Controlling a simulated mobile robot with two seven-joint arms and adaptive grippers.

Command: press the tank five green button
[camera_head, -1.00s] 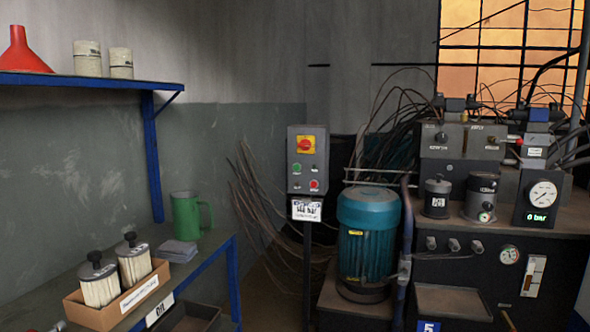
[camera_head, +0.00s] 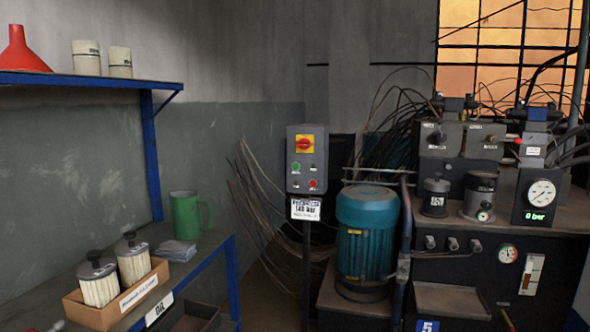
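The green button (camera_head: 296,167) sits at the left of a grey control box (camera_head: 307,182) on a dark post, near the middle of the view. A red button (camera_head: 313,183) is lower right of it, and a red rotary switch on a yellow plate (camera_head: 305,144) is above. A white label plate (camera_head: 306,209) hangs under the box. A blue sign with a 5 (camera_head: 427,326) shows on the front of the hydraulic tank (camera_head: 470,272) at right.
A teal motor (camera_head: 367,235) stands right of the post. A blue-framed shelf and bench (camera_head: 213,255) fill the left, holding a green mug (camera_head: 187,214) and a cardboard box of filters (camera_head: 92,316). Loose cables (camera_head: 262,205) hang behind the post.

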